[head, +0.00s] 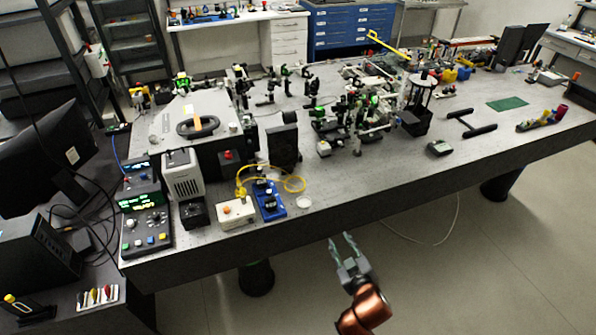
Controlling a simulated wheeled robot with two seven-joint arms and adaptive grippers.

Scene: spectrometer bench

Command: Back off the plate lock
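I cannot make out which part is the plate lock; the optics on the bench are too small in the head view. Several small optical mounts (357,118) stand near the bench's middle. A blue base plate (270,207) with black parts on it sits near the front edge, beside a cream box (236,213) with a red button. My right gripper (341,238) is in front of the bench's front edge, over the floor, apart from everything. Its two fingers are spread with nothing between them. My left gripper is not in view.
The grey optical bench (340,200) spans the view. A grey housing with a black handle (198,125), a control box with knobs (147,232) and a yellow cable (293,184) crowd its left side. A monitor (48,155) stands at left.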

